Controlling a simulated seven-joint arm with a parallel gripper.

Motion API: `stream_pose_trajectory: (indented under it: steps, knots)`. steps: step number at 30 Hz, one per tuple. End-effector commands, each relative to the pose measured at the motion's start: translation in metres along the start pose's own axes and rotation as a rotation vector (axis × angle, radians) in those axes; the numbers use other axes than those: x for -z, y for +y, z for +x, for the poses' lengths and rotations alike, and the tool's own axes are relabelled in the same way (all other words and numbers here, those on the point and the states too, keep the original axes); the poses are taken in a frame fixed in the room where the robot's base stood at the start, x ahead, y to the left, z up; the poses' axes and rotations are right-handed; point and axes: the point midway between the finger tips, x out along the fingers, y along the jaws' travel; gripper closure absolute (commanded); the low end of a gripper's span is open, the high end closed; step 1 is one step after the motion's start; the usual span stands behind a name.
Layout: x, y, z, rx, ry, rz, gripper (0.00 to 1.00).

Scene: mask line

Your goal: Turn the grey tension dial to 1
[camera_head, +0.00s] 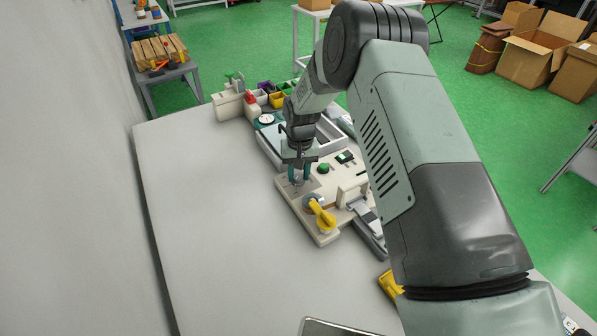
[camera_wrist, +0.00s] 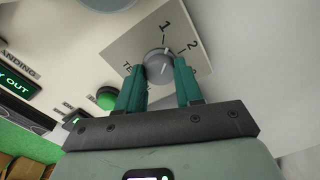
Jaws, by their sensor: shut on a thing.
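The grey tension dial (camera_wrist: 158,66) sits on a square light plate (camera_wrist: 120,47) marked with 1 and 2 in the wrist view. My gripper (camera_wrist: 158,82) has its two green fingers on either side of the dial, shut on it. In the head view my gripper (camera_head: 299,176) points down at the cream control panel (camera_head: 318,225), and the dial (camera_head: 298,181) is mostly hidden between the fingers. The dial's light pointer line shows on its top and lies towards the numerals, but I cannot tell exactly which mark it meets.
A yellow-handled rotary switch (camera_head: 322,216) stands close to my gripper on the panel. A green button (camera_head: 323,168) is just right of it; it also shows in the wrist view (camera_wrist: 107,97). The grey table (camera_head: 210,220) is clear at left.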

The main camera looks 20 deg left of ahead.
Motion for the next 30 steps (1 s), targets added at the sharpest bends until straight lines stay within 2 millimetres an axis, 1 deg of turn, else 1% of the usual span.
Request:
stream_pose_trajectory:
  steps: [6,12,18,30]
  knots:
    - [0.0006,-0.0002,-0.0004,0.001,-0.004,-0.134,0.95]
    - [0.0007,0.0000,-0.0005,0.000,-0.006,-0.209,0.95]
    - [0.0008,-0.0002,-0.0006,0.000,-0.007,-0.241,0.95]
    - [0.0008,-0.0003,-0.0007,0.000,-0.007,-0.246,0.95]
